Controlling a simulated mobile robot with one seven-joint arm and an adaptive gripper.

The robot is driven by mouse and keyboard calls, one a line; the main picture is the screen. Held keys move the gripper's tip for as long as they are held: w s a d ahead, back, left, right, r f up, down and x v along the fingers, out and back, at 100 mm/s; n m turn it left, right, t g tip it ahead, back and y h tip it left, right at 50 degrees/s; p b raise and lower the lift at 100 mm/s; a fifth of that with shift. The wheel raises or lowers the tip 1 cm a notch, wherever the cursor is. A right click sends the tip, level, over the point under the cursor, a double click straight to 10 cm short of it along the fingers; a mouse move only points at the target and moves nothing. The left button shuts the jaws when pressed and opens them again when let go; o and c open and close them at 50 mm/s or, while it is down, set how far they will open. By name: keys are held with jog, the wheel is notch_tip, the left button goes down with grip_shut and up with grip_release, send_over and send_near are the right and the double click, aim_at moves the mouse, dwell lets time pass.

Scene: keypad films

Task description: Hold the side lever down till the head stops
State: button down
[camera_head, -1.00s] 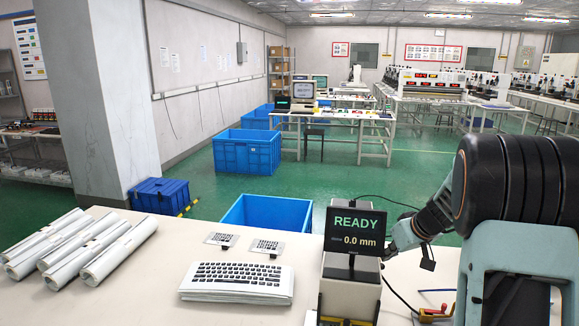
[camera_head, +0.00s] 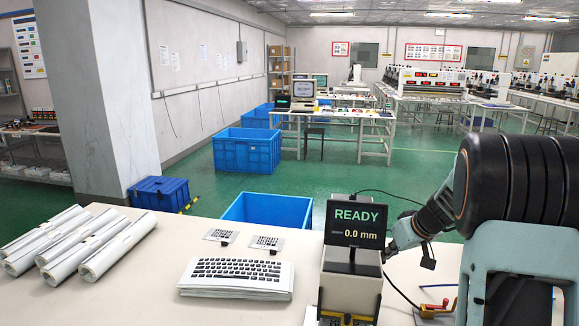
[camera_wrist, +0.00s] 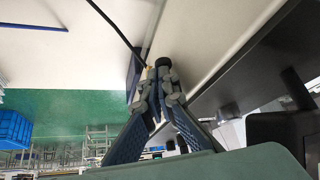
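The press machine stands at the bench's front edge in the head view, with a dark display (camera_head: 355,222) reading "READY" and "0.0 mm" above its pale body (camera_head: 350,290). My gripper (camera_wrist: 156,82) shows in the wrist view with its two fingers drawn in towards each other at the tips. A small dark round knob (camera_wrist: 164,62), perhaps the lever's end, is right at the fingertips; whether they touch it I cannot tell. In the head view my arm covers the right side, and the lever and my fingertips cannot be made out.
The white bench (camera_head: 160,300) holds paper rolls (camera_head: 80,242), a stack of keypad films (camera_head: 236,278) and two small film cards (camera_head: 267,242). A red and yellow tool (camera_head: 436,308) and dark cable lie right of the machine. A blue bin (camera_head: 268,209) stands behind the bench.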

jog(key=shift+f+b, duration=1.35)
dwell(1.3)
jog(key=shift+r, duration=0.1)
dwell(1.3)
notch_tip(320, 180, up, 8)
jog(key=p, duration=0.4)
dwell(1.0)
